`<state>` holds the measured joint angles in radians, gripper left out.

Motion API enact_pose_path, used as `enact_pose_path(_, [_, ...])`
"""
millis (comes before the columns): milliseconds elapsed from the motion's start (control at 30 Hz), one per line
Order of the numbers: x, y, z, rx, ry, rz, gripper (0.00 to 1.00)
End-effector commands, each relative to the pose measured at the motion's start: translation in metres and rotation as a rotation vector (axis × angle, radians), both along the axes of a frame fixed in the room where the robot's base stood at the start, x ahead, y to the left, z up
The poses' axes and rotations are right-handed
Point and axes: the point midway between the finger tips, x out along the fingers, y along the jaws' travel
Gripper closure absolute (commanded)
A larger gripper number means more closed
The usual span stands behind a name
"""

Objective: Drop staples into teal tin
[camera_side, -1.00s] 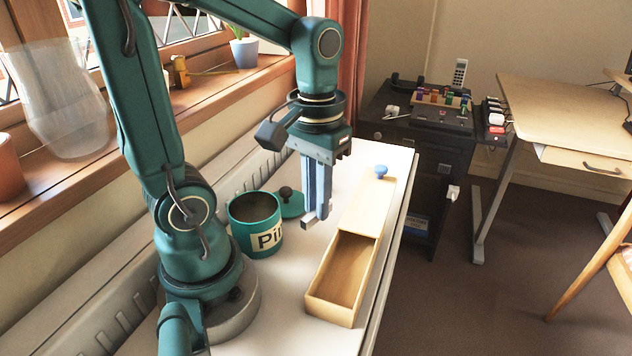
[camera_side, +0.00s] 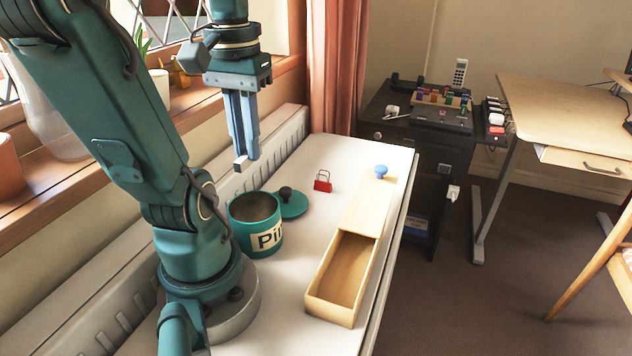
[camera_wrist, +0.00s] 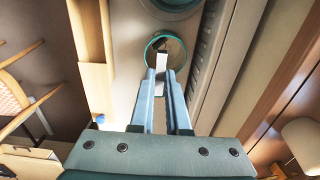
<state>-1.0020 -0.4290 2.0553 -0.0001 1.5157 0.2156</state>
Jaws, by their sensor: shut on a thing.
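My gripper (camera_side: 245,165) is shut on a small pale grey strip of staples (camera_side: 240,163). It holds the strip in the air, above and a little behind the teal tin (camera_side: 239,232) in the side view. The tin stands upright and open, with a cream label on its front. Its teal lid (camera_side: 294,207), with a black knob, lies on the white surface behind it. The bottom of the tin is hidden in the side view.
A wooden box (camera_side: 311,288) with a partly slid lid and blue knob (camera_side: 381,171) stands right of the tin. A small red clip or padlock (camera_side: 322,184) stands behind. The radiator (camera_side: 283,140) and windowsill run along the left.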

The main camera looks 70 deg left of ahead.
Motion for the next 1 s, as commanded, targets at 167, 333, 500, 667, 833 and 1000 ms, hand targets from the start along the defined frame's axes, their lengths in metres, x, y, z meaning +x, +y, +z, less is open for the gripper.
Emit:
enact_pose_path(167, [0.000,-0.001,-0.022,-0.004,0.002,-0.001,1.00])
enact_pose_path(333, [0.000,-0.001,-0.037,-0.003,0.001,-0.001,1.00])
enact_pose_path(500, [0.000,0.000,-0.044,0.000,0.000,-0.001,1.00])
enact_pose_path(667, [0.000,0.000,-0.045,0.000,0.000,-0.001,1.00])
enact_pose_path(833, [0.000,0.000,-0.045,0.000,0.000,-0.001,0.63])
enact_pose_path(1000, [0.000,0.000,-0.045,0.001,-0.001,-0.001,0.51])
